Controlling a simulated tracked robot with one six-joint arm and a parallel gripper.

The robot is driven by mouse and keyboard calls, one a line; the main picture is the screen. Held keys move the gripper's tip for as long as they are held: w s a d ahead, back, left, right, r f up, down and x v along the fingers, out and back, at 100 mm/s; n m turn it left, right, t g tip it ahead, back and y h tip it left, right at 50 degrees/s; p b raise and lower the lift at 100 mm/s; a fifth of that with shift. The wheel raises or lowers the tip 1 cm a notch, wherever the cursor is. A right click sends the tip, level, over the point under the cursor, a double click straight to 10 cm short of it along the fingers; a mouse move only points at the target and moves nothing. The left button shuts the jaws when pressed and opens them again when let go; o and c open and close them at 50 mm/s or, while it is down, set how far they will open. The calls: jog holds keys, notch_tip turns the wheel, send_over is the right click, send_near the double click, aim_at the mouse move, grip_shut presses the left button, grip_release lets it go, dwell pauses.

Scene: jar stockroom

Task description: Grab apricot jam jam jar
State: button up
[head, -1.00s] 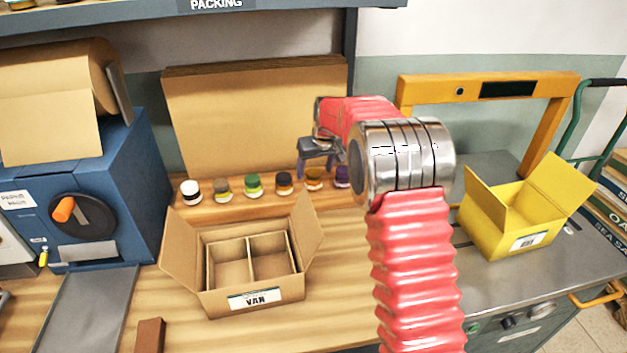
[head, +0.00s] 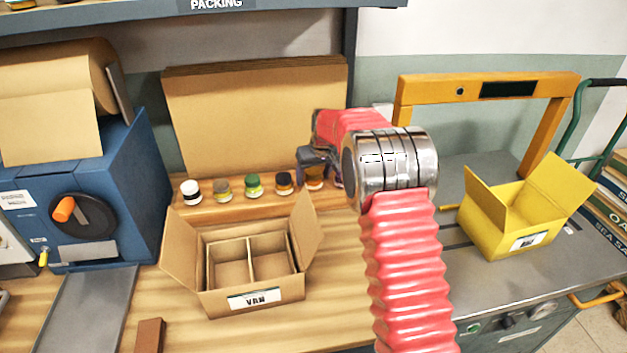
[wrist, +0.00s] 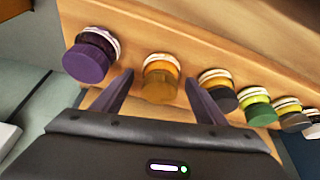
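The orange jar (head: 314,184), apricot-coloured with no readable label, stands on the wooden ledge near the right end of the jar row. In the wrist view the orange jar (wrist: 160,88) appears between my fingertips. My gripper (wrist: 157,77) is open, one dark finger on each side with gaps showing, so it is not clamped on the jar. In the head view my gripper (head: 322,172) is just above and beside the orange jar and partly covers it. The purple jar (wrist: 88,62) lies outside the left finger in the wrist view; my gripper mostly hides it in the head view.
A dark-lidded jar (head: 284,184), a green jar (head: 254,186), an olive jar (head: 223,190) and a white-lidded jar (head: 190,192) stand left along the ledge. A divided open box (head: 205,280) sits in front. A yellow box (head: 515,215) stands right. Cardboard sheets (head: 250,120) lean behind.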

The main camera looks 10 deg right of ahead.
aim_at(313, 171)
jog(key=c, duration=1.3)
jog(key=shift+o, duration=0.2)
jog(key=shift+r, duration=0.1)
notch_tip(313, 171, up, 18)
dwell(0.4)
